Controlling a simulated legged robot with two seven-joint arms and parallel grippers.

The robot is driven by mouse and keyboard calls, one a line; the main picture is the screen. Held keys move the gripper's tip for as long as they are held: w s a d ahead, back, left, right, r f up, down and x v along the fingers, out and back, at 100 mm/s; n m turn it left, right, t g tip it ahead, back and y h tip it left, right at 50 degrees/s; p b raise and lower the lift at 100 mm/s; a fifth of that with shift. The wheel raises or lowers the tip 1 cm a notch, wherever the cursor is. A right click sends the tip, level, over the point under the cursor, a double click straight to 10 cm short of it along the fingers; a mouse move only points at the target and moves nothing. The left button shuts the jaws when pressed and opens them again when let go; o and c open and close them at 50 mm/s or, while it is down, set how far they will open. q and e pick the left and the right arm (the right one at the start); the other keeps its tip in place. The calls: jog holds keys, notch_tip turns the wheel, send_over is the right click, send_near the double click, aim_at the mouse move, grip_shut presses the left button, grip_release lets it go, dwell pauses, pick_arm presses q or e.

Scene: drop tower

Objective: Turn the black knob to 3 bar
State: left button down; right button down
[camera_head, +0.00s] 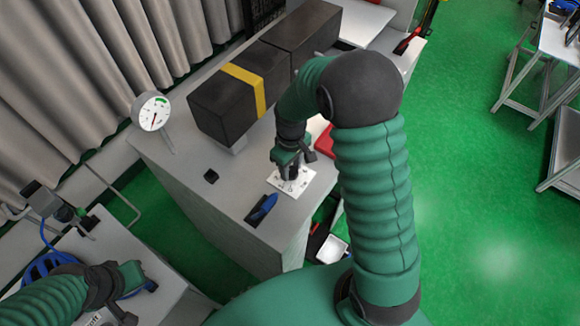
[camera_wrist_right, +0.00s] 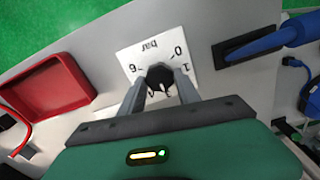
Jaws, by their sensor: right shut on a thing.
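The black knob (camera_wrist_right: 160,76) sits on a white scale plate (camera_wrist_right: 140,55) marked "bar", with 0, 1 and 6 legible in the right wrist view. My right gripper (camera_wrist_right: 161,90) is shut on the knob, one finger on each side. In the head view my right gripper (camera_head: 290,172) stands over the plate (camera_head: 303,180) and hides most of the knob. A round white gauge (camera_head: 152,112) with a green arc and a red needle stands at the bench's left edge; its numbers are too small to read. My left gripper (camera_head: 128,300) is low at the left; its jaws are unclear.
A blue-handled lever or tool (camera_head: 263,208) lies in a black slot beside the plate. A red tray (camera_wrist_right: 50,98) is on the plate's other side. A long dark box with a yellow band (camera_head: 235,95) lies behind.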

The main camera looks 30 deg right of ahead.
aim_at(292, 171)
jog(key=shift+s+f, duration=0.15)
jog(key=shift+s, duration=0.05)
jog(key=c, duration=1.1)
grip_release()
jog(key=shift+c, duration=0.2)
jog(key=shift+o, duration=1.4)
jog(key=shift+w+d, duration=0.1)
jog(key=shift+w+r, duration=0.1)
jog(key=shift+r, duration=0.4)
notch_tip(292, 171, up, 16)
jog(key=b, duration=0.3)
jog(key=shift+b, duration=0.3)
jog(key=shift+f, duration=0.1)
